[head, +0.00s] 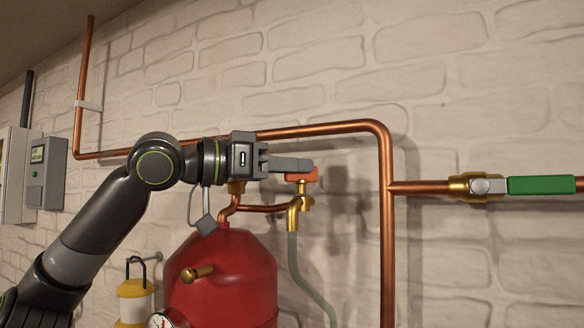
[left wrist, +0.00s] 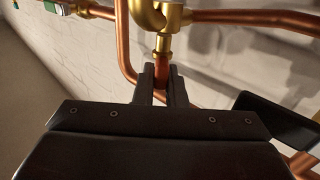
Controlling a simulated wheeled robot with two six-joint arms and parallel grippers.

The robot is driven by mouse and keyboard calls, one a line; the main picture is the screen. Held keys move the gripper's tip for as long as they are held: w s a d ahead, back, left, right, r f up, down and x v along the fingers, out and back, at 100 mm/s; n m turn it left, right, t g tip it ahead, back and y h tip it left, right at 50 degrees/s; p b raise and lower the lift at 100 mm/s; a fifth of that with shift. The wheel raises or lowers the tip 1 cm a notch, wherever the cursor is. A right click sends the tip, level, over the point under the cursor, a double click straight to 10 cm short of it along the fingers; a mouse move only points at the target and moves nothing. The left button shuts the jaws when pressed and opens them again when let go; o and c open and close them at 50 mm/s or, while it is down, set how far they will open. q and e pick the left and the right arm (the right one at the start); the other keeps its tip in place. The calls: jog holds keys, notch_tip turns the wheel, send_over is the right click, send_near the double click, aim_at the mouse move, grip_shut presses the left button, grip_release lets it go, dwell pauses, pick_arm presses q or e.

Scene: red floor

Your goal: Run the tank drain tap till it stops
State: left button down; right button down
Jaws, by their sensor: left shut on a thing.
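The drain tap (head: 295,217) is a brass spout with an orange-red lever handle (head: 302,178) on top, on a copper branch pipe beside the red tank (head: 232,272). A pale hose (head: 297,270) hangs from its spout. My left gripper (head: 309,167) reaches in from the left with its fingers at the handle. In the left wrist view the two fingers (left wrist: 161,88) are shut on the reddish handle (left wrist: 162,68), with the brass tap body (left wrist: 160,18) just beyond. The fingers hide part of the handle. My right gripper is not in view.
A copper pipe (head: 387,260) runs along the wall and down, right of the tap. A brass valve with a green lever (head: 540,185) is at the right. A pressure gauge (head: 159,321), brass fitting (head: 197,273) and yellow lantern (head: 133,300) are low left; a grey control box (head: 46,172) is far left.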

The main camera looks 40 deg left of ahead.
pick_arm(q)
jog(key=shift+a+m+g+h, duration=0.1)
jog(key=shift+m+g+h, duration=0.3)
jog(key=shift+m+h, duration=0.3)
jog(key=c, duration=1.5)
grip_release()
jog(key=shift+s+a+f+b, duration=0.1)
jog(key=shift+s+a+b, duration=0.2)
jog(key=shift+b, duration=0.4)
jog(key=b+v, duration=0.6)
jog(key=v, duration=1)
jog(key=shift+s+a, duration=0.1)
jog(key=shift+s, duration=0.2)
